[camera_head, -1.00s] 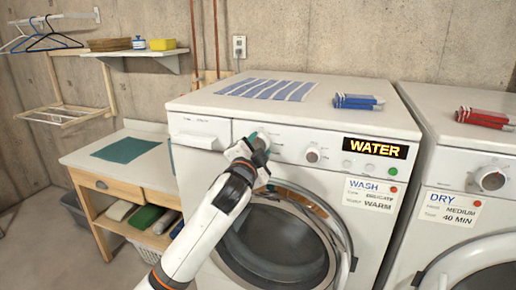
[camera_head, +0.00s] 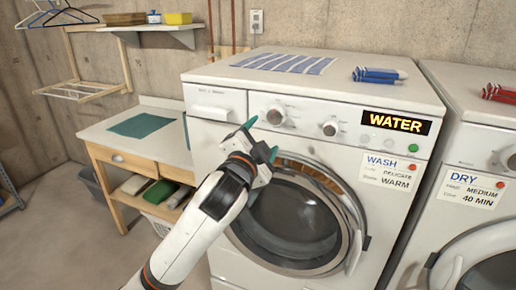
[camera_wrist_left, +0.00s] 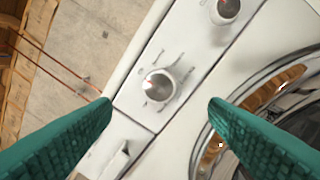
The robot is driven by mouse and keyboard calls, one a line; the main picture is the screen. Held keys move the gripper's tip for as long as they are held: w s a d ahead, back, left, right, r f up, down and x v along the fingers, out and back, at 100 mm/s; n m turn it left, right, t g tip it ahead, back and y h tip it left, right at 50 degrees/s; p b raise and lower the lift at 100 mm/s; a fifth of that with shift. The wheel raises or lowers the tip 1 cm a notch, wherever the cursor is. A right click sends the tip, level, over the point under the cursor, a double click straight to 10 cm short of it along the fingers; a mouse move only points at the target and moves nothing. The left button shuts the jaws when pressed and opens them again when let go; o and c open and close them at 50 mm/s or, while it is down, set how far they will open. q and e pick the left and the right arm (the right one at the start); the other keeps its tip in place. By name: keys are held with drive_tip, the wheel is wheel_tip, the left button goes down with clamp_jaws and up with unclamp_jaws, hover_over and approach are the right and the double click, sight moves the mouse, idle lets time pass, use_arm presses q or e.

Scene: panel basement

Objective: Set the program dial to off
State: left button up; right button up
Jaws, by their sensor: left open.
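The washer (camera_head: 225,76) stands in the middle of the head view. Its left dial (camera_head: 276,116) is a round knob with marks around it, and the second dial (camera_head: 331,128) sits to its right. My left gripper (camera_head: 262,138) is open and empty, a little below and left of the left dial, apart from it. In the left wrist view the left dial (camera_wrist_left: 158,86) lies ahead between the two green fingers (camera_wrist_left: 160,105), and the second dial (camera_wrist_left: 228,10) is at the top. Which dial is the program dial I cannot tell. My right gripper is not in view.
A lit WATER display (camera_head: 396,122) and a WASH card (camera_head: 390,170) are on the washer front. The round door (camera_head: 362,225) is below the dials. A dryer (camera_head: 462,125) stands at the right and a wooden side table (camera_head: 130,162) at the left.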

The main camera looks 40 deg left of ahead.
use_arm(q)
drive_tip(key=shift+v, duration=1.15)
